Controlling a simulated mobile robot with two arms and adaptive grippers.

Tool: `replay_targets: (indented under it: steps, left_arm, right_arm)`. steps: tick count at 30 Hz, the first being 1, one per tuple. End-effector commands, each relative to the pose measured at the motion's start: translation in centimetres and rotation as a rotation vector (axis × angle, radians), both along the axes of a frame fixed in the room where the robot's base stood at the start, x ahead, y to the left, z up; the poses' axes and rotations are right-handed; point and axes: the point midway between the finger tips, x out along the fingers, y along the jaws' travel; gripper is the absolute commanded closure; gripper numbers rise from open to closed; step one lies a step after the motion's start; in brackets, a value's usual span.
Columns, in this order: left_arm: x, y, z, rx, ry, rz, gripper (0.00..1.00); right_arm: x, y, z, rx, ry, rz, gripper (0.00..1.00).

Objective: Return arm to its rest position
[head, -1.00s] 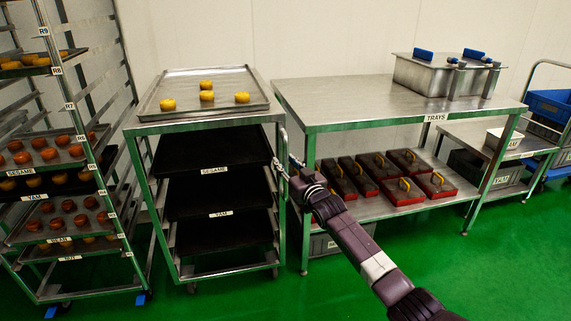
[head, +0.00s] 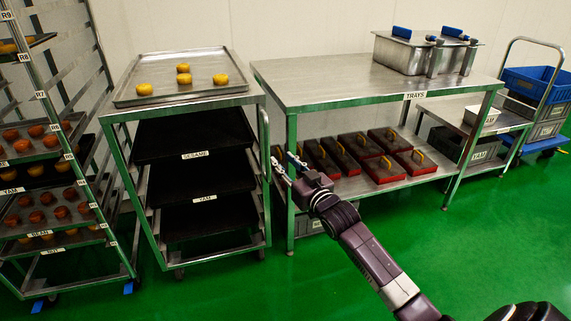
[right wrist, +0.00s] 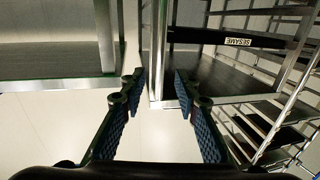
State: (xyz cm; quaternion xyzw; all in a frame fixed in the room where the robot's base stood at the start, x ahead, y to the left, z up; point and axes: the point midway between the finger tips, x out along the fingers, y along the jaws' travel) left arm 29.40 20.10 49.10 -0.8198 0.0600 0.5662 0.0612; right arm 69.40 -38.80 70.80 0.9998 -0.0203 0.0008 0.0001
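My right arm reaches in from the lower right of the head view. Its gripper (head: 284,166) is in front of the gap between the tray cart (head: 262,190) and the steel table (head: 335,90). A cart post and a dark SESAME shelf tray (right wrist: 238,42) show beyond the fingertips. My left gripper is not in view.
A tray (head: 200,90) with several yellow buns tops the cart. A bun rack (head: 75,150) stands left. Red boxes with yellow handles (head: 385,168) lie on the table's lower shelf; a steel container (head: 400,52) stands on top. Green floor (head: 300,285) in front is clear.

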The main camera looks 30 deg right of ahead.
Motion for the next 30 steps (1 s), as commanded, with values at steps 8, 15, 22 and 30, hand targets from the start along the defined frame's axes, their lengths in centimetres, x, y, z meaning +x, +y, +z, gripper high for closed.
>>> replay_targets:
  steps: [8, 15, 22, 30]
  left_arm:
    - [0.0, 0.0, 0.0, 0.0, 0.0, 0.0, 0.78]
    - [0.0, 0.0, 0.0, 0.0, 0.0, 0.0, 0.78]
    - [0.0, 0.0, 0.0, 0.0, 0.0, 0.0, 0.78]
    - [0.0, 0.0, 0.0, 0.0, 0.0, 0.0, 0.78]
  right_arm:
    - [-0.6, 0.0, 0.0, 0.0, 0.0, 0.0, 0.71]
    - [-0.5, 0.0, 0.0, 0.0, 0.0, 0.0, 0.71]
    - [-1.2, 1.0, -1.5, -0.001, 0.04, 0.007, 0.71]
    - [-10.3, 9.2, -13.0, -0.045, 0.423, 0.062, 0.71]
